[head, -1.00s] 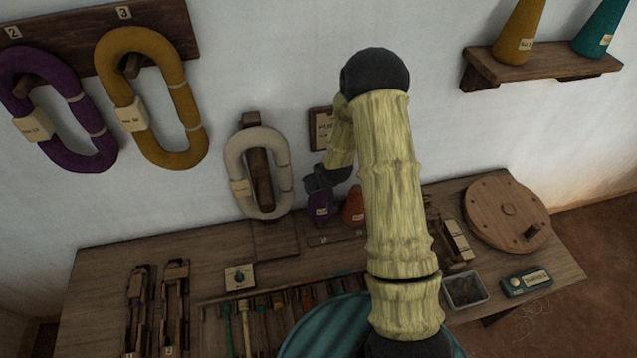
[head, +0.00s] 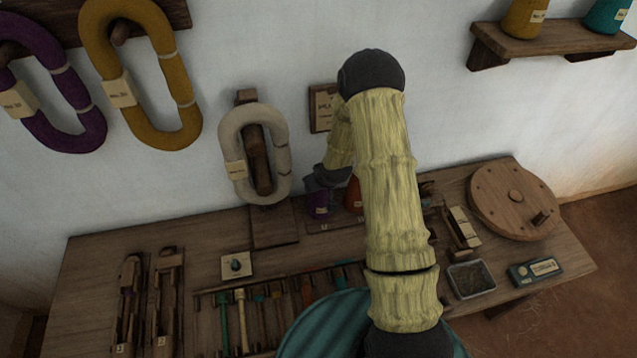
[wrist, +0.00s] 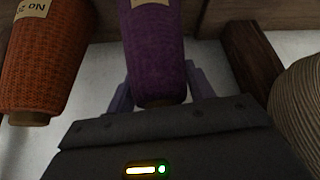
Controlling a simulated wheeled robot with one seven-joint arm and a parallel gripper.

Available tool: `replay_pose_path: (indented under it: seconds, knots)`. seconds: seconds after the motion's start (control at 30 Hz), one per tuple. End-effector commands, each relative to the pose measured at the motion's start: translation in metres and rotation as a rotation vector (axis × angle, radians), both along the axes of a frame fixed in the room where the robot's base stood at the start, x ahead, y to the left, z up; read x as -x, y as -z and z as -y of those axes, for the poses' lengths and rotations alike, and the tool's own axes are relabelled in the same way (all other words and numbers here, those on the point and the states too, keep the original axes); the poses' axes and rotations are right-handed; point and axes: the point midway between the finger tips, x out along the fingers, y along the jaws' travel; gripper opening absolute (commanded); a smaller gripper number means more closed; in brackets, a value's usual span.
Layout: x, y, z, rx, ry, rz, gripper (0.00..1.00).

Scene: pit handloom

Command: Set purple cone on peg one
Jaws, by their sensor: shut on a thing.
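The purple cone (head: 318,205) stands about upright over the left part of a low dark board (head: 325,227) on the table by the wall. My gripper (head: 324,183) is shut on it from above and behind. In the wrist view the purple cone (wrist: 153,50) sits between my two fingers (wrist: 158,88), large end out of frame. Peg one is hidden, and I cannot tell whether the cone's base touches the board. An orange cone (head: 353,194) stands just right of it, and it also shows in the wrist view (wrist: 48,55).
A pale hank on a stand (head: 235,150) is close on the left, and its coil also shows in the wrist view (wrist: 300,110). A wall plaque (head: 322,108) hangs behind. Tools lie in front (head: 240,318). A round wooden disc (head: 513,200) lies at the right.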

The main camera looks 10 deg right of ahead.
Motion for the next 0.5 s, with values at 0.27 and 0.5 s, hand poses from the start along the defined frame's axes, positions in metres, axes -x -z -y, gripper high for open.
replay_pose_path:
  seconds: [0.27,0.5]
  knots:
    - [-0.0004,0.0002,0.0000,0.000,0.000,0.001,0.10]
    - [-0.0004,0.0002,0.0001,0.000,0.000,0.001,0.67]
